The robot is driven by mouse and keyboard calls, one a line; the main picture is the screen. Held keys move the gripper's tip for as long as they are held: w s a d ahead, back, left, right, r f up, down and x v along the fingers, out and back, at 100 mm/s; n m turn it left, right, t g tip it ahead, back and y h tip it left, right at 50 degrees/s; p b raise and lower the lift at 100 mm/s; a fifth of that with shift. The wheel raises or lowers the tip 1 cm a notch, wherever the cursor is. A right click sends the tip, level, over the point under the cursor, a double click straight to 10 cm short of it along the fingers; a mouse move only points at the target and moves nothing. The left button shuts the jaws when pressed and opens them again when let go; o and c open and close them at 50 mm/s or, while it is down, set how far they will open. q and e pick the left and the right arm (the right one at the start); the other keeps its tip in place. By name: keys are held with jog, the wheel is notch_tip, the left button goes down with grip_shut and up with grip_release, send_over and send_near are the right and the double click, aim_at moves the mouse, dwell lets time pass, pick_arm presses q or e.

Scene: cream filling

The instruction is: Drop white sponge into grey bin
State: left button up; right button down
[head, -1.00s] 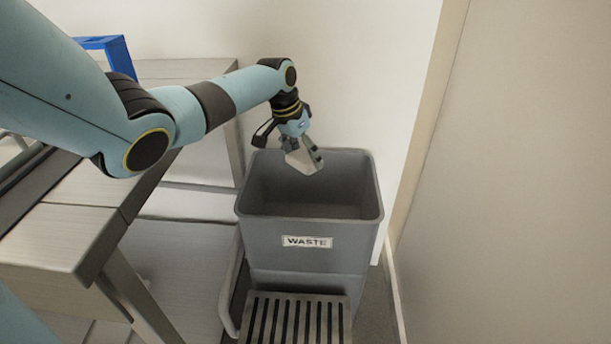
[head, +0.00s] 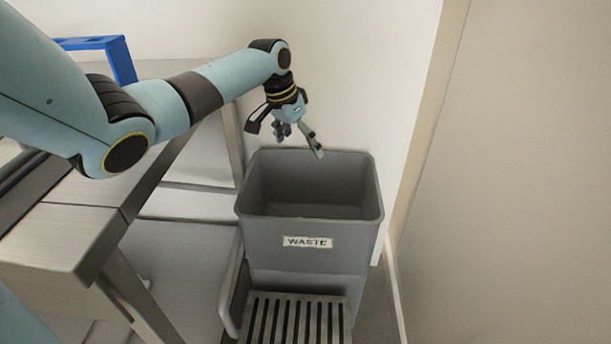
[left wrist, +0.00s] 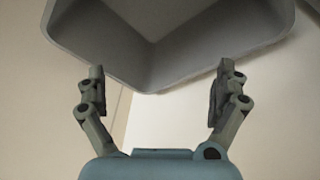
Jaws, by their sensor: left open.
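The grey bin (head: 308,240), labelled WASTE, stands upright on the floor with its top open. Its rim and inner wall also show in the left wrist view (left wrist: 150,55). My left gripper (head: 300,143) is above the back rim of the bin, with its fingers spread and empty. In the left wrist view the open fingers (left wrist: 158,95) have nothing between them. The white sponge is not visible in either view now; the lower inside of the bin is hidden by its front wall. My right gripper is not in view.
A metal table (head: 70,235) with a lower shelf stands left of the bin. A blue frame-like object (head: 118,58) is at the back left. A slatted step (head: 295,318) is in front of the bin. Walls close off the back and right.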

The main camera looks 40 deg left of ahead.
pick_arm(q)
jog(key=v, duration=0.8)
jog(key=shift+r, duration=0.1)
